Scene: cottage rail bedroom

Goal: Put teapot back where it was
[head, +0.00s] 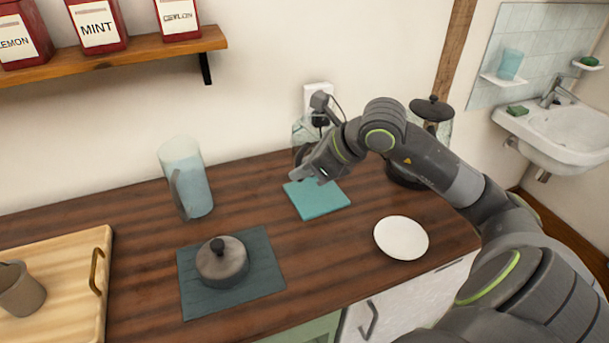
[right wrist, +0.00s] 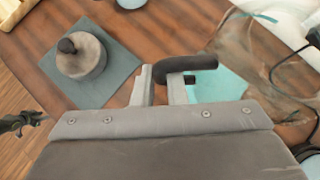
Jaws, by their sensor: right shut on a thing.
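My right gripper (head: 310,174) reaches in from the right, above the teal square mat (head: 318,198). In the right wrist view, its fingers (right wrist: 162,86) are shut on the dark handle (right wrist: 195,64) of a clear glass vessel (right wrist: 245,60), which looks like the teapot. In the head view the glass body (head: 303,128) shows faintly behind the gripper, near the wall socket. The gripper and arm hide much of it, and I cannot tell whether its base touches the counter. The left gripper is not in view.
A grey lidded pot (head: 222,261) sits on a dark teal mat (head: 262,282). A blue pitcher (head: 190,180) stands behind it. A white plate (head: 401,238) lies right of the teal square. A dark-lidded glass jar (head: 432,109) stands behind my arm. A wooden tray (head: 72,270) is at left.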

